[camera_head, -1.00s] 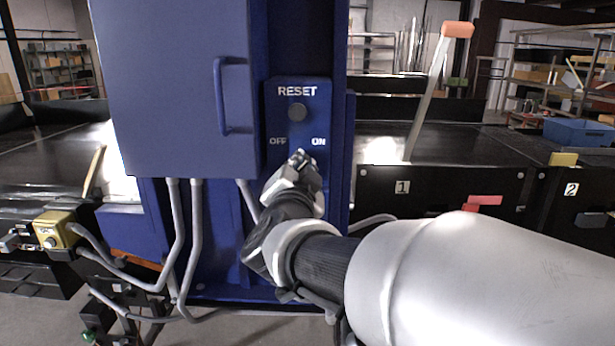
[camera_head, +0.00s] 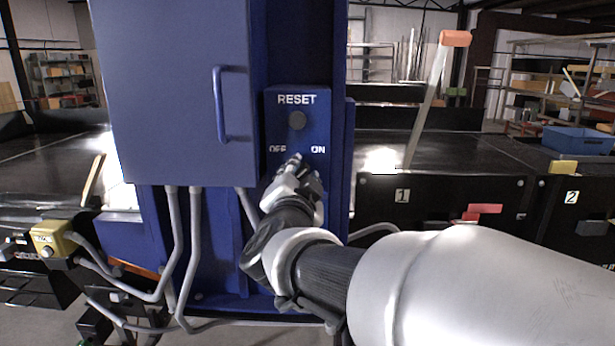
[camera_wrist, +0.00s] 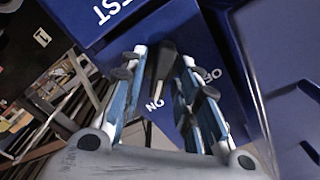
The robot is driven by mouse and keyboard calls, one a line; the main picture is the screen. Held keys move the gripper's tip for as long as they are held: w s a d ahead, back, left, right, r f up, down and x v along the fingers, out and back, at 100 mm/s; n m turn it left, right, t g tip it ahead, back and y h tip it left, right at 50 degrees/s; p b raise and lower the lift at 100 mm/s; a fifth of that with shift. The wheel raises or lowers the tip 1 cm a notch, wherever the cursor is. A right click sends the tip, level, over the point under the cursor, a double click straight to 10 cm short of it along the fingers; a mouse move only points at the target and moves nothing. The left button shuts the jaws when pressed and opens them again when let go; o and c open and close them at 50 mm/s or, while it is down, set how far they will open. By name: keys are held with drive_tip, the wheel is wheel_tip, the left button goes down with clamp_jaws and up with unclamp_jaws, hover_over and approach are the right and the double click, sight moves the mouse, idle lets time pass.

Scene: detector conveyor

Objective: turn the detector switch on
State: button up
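The switch panel is a blue box (camera_head: 313,128) on a blue column, marked RESET above and OFF and ON lower down.
A blue cabinet (camera_head: 170,90) with a handle (camera_head: 219,105) stands left of the panel, with grey conduits (camera_head: 178,235) below it. Dark conveyors lie on both sides. A yellow button box (camera_head: 48,240) is at the lower left, a blue bin (camera_head: 577,139) at the right.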

idle(0.3)
drive_tip(key=s, duration=1.2)
drive_tip(key=shift+a, duration=0.15)
drive_tip(key=s+d+f+n+g, duration=0.4)
drive_tip(key=s+d+f+g, duration=0.2)
drive_tip(key=s+f, duration=0.5)
drive_tip(key=s+d+f+n+g, duration=0.5)
drive_tip(key=s+d+f+g, duration=0.2)
drive_tip(key=s+d+f, duration=0.3)
drive_tip(key=shift+s+d+f+n+y, duration=0.3)
drive_tip(key=shift+s+d+f, duration=0.1)
drive_tip(key=shift+s, duration=0.35)
